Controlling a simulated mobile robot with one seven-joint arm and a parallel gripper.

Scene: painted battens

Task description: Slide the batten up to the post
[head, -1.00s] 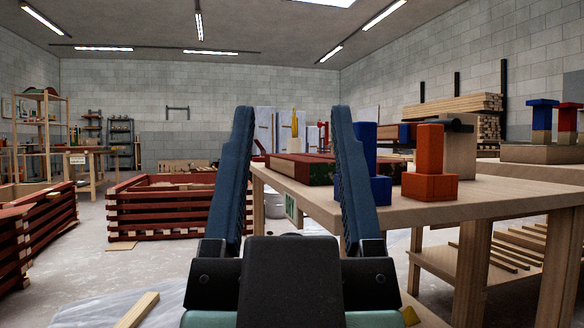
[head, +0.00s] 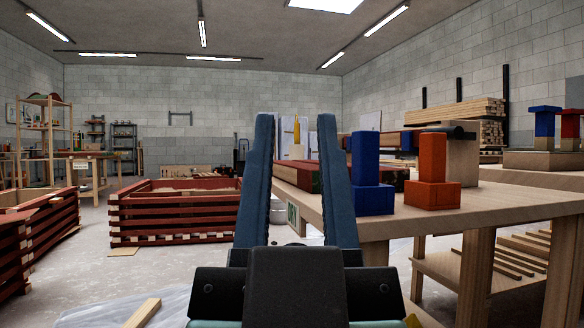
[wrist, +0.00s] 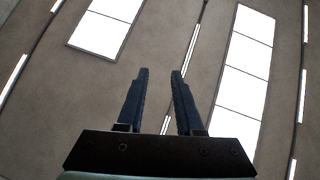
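My gripper (head: 295,118) stands upright in front of the table, its two dark blue fingers apart with nothing held between them. In the wrist view my gripper (wrist: 160,72) is open and empty against the ceiling. A dark red batten-like piece with a green part (head: 298,175) lies on the table and shows between the fingers; the right finger hides some of it. A blue post (head: 366,160) on a blue block and an orange post (head: 432,158) on an orange block stand at the table's near edge, right of my gripper. Which post is meant I cannot tell.
The wooden table (head: 500,198) fills the right side. Behind the posts are a wooden block (head: 457,155) and a dark bar with a black end. Red slatted crates (head: 175,215) stand on the floor to the left. A loose wood strip (head: 143,312) lies at lower left.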

